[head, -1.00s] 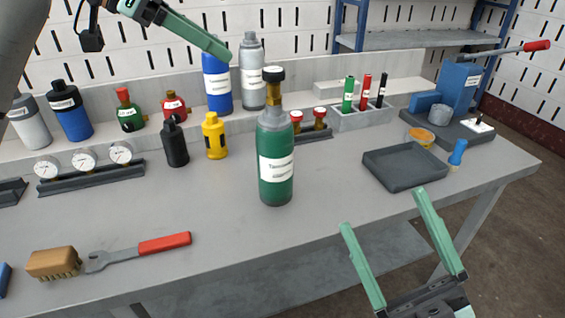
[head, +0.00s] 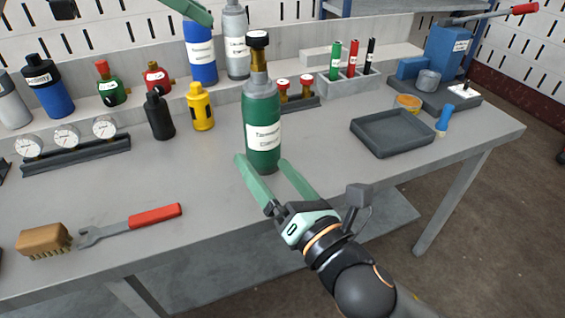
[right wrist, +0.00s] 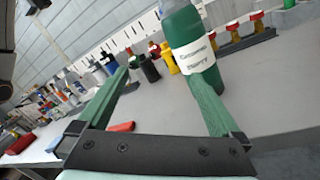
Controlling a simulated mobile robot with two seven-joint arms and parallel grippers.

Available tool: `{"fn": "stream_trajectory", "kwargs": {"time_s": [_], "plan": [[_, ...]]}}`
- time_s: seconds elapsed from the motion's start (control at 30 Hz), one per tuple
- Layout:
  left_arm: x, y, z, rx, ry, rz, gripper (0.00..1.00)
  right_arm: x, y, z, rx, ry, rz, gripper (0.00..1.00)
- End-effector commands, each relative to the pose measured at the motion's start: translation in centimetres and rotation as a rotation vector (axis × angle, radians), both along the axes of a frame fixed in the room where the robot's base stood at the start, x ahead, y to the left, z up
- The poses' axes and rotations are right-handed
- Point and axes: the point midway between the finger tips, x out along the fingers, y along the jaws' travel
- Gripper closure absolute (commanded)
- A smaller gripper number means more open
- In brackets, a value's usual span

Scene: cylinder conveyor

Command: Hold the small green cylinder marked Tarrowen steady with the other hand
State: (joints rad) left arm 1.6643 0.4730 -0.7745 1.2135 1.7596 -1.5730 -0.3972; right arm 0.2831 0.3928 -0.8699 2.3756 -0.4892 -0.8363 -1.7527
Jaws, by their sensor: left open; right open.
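A green cylinder (head: 262,150) with a grey shoulder, brass valve and black cap stands upright on the workbench. Its white label seems to read Tarrowen, with a second line too small to read surely. It also shows in the right wrist view (right wrist: 183,28), at the right finger. My right gripper (head: 262,167) is open at the near side of its base, one finger to each side in the head view; contact cannot be told. My left gripper (head: 192,12) is open, partly cut off at the top edge, above the blue bottle.
A smaller green cylinder (head: 111,92) with a red top stands on the back ledge. Black (head: 159,118) and yellow (head: 201,110) canisters stand behind left. A dark tray (head: 392,134) lies right; a brush (head: 43,242) and wrench (head: 130,225) lie front left.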

Motion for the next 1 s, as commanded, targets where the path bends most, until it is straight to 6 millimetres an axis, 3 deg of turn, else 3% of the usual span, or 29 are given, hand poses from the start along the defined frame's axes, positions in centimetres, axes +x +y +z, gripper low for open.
{"fn": "stream_trajectory", "kwargs": {"time_s": [0.1,0.33,0.57,1.0], "plan": [[0.0,0.0,0.0,0.0,0.0,0.0,0.5,1.0,-0.4,-0.4,-0.236,-0.062,-0.102,0.0],[0.0,0.0,0.0,0.0,0.0,0.0,0.5,2.0,-1.7,-0.8,-0.52,-0.121,-0.231,0.0],[0.0,0.0,0.0,0.0,0.0,0.0,0.5,3.3,-1.8,-0.9,-0.58,-0.131,-0.261,0.0],[0.0,0.0,0.0,0.0,0.0,0.0,0.5,11.0,0.2,-0.9,-0.575,-0.129,-0.26,0.0]]}}
